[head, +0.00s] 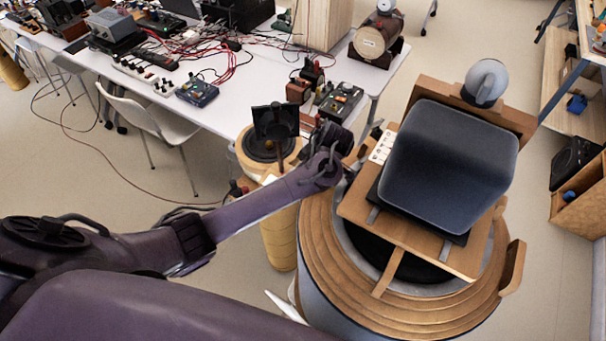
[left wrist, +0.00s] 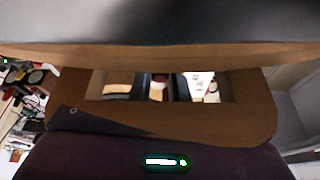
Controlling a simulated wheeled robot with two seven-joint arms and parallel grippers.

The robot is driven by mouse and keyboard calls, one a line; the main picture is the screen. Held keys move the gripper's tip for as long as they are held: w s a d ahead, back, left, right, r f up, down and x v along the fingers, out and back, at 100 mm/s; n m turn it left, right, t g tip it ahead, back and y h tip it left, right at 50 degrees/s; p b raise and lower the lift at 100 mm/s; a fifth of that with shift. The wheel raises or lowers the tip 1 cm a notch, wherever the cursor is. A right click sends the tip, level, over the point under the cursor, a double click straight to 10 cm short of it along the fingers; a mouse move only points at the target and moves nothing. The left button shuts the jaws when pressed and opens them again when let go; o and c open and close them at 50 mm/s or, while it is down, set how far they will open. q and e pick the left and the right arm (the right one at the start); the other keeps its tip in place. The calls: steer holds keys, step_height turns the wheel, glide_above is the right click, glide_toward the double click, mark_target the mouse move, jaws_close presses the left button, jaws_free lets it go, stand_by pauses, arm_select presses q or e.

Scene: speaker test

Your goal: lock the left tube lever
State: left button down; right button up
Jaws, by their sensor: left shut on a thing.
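The speaker test device has a large dark grey box-like part (head: 450,165) on a wooden board (head: 465,262), set over a round wooden tub (head: 340,275). My left gripper (head: 368,148) reaches the left edge of the board, beside a white strip with small dark marks (head: 383,146). It is shut on a small part there, seemingly the left tube lever. The lever is too small and hidden to make out its position. In the left wrist view a brown slotted piece (left wrist: 262,112) fills the middle, under a wide dark-to-light surface. My right gripper is not in view.
A black square-topped device on a wooden stand (head: 276,121) is close behind my left forearm. A white table (head: 222,112) with electronics and red cables is at the back left. A grey knob (head: 485,82) rises behind the box. Shelves (head: 578,185) stand at the right.

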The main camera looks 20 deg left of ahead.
arm_select(q)
steer(key=shift+w+n, duration=0.25)
steer(key=shift+n, duration=0.25)
steer(key=shift+g, duration=0.3)
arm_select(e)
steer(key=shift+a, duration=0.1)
arm_select(q)
steer(key=c, duration=1.4)
jaws_free()
steer(key=shift+o, duration=0.2)
